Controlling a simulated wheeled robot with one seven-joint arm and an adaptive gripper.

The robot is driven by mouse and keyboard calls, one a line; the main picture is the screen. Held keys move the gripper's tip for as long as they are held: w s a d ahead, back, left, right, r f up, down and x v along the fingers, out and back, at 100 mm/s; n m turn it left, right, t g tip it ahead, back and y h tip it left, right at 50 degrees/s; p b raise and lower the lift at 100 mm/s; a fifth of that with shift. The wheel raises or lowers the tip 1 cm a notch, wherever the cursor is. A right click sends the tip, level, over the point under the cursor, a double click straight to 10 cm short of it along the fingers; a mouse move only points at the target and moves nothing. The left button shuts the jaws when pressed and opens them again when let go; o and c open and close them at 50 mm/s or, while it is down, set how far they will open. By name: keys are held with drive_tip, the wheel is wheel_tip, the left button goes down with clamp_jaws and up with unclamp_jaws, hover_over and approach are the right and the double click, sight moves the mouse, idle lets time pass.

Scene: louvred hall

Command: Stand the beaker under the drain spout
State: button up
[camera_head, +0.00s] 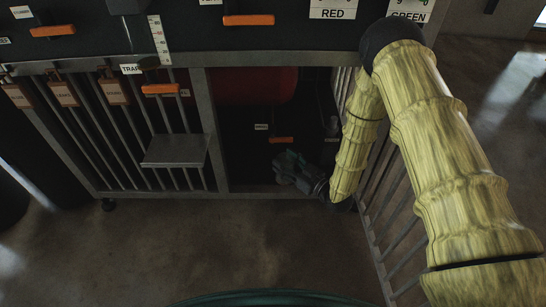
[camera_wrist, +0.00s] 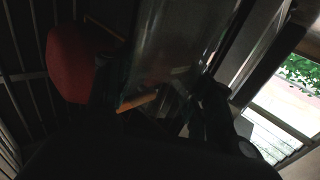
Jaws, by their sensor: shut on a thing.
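My gripper (camera_head: 297,172) is low inside the dark open bay of the grey frame, at the end of my yellow arm. In the wrist view a clear, glassy vessel, which looks like the beaker (camera_wrist: 180,42), stands between the dark fingers. My gripper is shut on it. In the head view the beaker is hard to make out against the dark gripper. An orange lever (camera_head: 282,140) is just above the gripper beside a small white label (camera_head: 261,126). The drain spout itself is too dark to pick out with certainty.
A red rounded tank (camera_head: 255,84) hangs at the top of the bay. A grey post (camera_head: 207,130) and a small shelf (camera_head: 175,150) are to the left. Slatted bars (camera_head: 395,225) run close on the right. The floor in front (camera_head: 190,245) is clear.

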drive_tip(key=w+a+f+b, duration=0.1)
drive_tip(key=w+b, duration=0.1)
drive_tip(key=w, duration=0.1)
drive_tip(key=w+a+f+b, duration=0.2)
drive_tip(key=w, duration=0.1)
drive_tip(key=w+a+f+b, duration=0.1)
drive_tip(key=w+b, duration=0.2)
drive_tip(key=shift+a+f, duration=0.2)
drive_tip(key=shift+a, duration=0.05)
drive_tip(key=shift+f, duration=0.1)
drive_tip(key=o, duration=1.1)
drive_tip(key=shift+s+d+r, duration=0.15)
drive_tip(key=shift+s+r, duration=0.05)
drive_tip(key=p+v, duration=0.6)
drive_tip(key=v, duration=0.4)
drive_tip(key=shift+r, duration=0.1)
drive_tip(key=shift+p+v, duration=0.3)
drive_tip(key=shift+v, duration=0.55)
